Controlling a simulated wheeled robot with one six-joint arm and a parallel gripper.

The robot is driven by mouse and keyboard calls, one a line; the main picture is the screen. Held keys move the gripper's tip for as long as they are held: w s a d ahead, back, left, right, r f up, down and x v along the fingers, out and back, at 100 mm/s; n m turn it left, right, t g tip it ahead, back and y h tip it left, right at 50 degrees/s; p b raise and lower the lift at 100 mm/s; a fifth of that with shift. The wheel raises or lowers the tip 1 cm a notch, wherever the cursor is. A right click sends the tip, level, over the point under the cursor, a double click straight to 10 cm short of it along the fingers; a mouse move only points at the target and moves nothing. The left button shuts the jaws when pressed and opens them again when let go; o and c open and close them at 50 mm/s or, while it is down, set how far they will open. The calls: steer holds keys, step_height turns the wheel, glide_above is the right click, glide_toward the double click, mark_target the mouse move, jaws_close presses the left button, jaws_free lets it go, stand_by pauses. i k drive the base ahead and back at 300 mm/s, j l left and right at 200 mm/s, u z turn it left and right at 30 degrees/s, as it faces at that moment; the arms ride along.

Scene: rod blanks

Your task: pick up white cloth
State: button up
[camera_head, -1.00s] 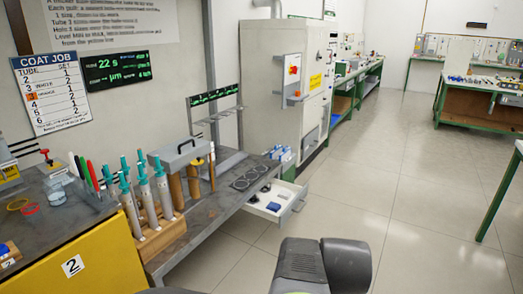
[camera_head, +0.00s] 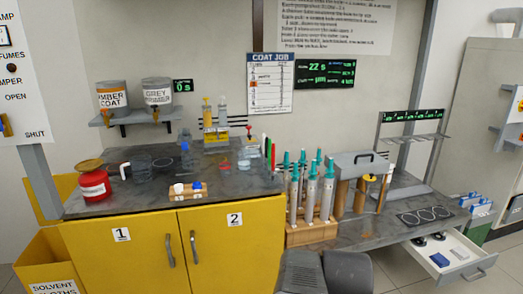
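I cannot make out a white cloth for certain in the head view. An open white drawer (camera_head: 468,262) under the right bench holds a blue item (camera_head: 439,259), a pale item beside it and small dark things. A yellow bin (camera_head: 52,268) labelled for solvent cloths stands at the lower left; its contents are not visible. A dark grey part of my arm shows at the bottom centre. My gripper's fingers are not in view.
A yellow cabinet (camera_head: 120,262) carries a red container (camera_head: 94,186), glassware and bottles. The open drawer juts out over the floor.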

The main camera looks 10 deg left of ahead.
mark_target(459, 252)
steer(key=u, duration=1.65)
steer(key=z, duration=3.05)
